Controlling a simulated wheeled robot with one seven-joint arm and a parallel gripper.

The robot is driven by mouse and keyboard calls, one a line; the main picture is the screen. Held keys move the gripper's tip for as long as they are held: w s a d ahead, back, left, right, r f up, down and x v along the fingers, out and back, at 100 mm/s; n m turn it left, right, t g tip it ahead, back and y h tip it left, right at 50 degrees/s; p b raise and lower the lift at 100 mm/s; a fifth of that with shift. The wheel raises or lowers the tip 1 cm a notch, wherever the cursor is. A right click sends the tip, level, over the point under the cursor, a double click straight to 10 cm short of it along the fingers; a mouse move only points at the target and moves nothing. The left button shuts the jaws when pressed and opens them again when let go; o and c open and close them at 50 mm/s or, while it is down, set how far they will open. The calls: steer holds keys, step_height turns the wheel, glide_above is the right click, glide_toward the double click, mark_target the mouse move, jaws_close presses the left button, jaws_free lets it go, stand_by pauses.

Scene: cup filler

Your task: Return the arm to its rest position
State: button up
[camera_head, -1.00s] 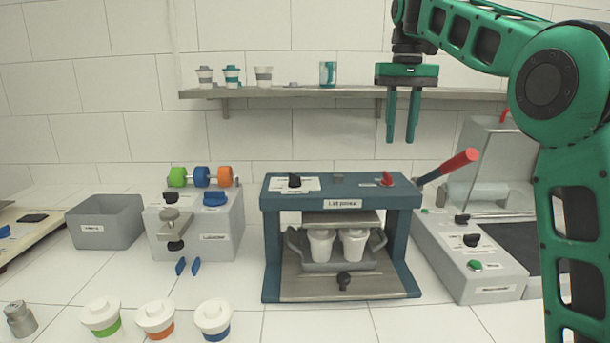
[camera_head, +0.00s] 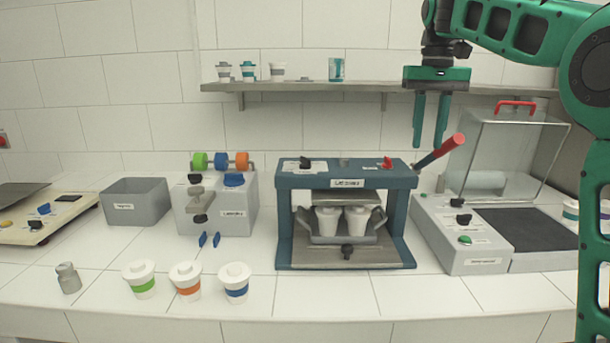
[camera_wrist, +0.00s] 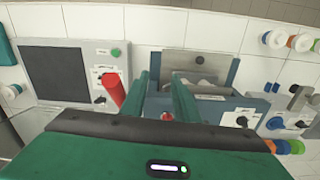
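My gripper (camera_head: 431,122) hangs fingers-down in the upper right of the head view, in front of the tiled wall and the right part of the shelf. Its two green fingers stand apart with nothing between them. In the wrist view my gripper (camera_wrist: 161,82) points down above the blue lid press, its fingers apart and empty. The lid press (camera_head: 346,178) stands on the counter with its red-tipped lever raised to the right. Two white cups (camera_head: 328,221) sit in a grey tray inside it. The lever's red grip (camera_wrist: 115,90) shows left of the fingers in the wrist view.
The shelf (camera_head: 300,87) holds several cups and a teal-marked glass. Three lidded cups (camera_head: 186,281) stand at the counter's front. A grey bin (camera_head: 135,203), a grey lid machine (camera_head: 228,208) and a shrink-type unit with raised clear cover (camera_head: 500,150) line the counter.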

steer(key=s+d+f+m, duration=0.1)
steer(key=s+d+f, duration=0.45)
steer(key=s, duration=0.25)
steer(key=s+d+f+m, duration=0.2)
steer(key=s+d+f, duration=0.35)
steer(key=s, duration=0.25)
steer(key=s+d+f+m, duration=0.1)
steer(key=s+f, duration=0.7)
steer(key=s, duration=0.3)
steer(key=s+d+f+m, duration=0.1)
steer(key=s+f, duration=0.8)
steer(key=s, duration=0.2)
steer(key=shift+d, duration=0.3)
steer(key=shift+s+d+m, duration=0.1)
steer(key=shift+s+m, duration=0.05)
steer(key=shift+m, duration=0.15)
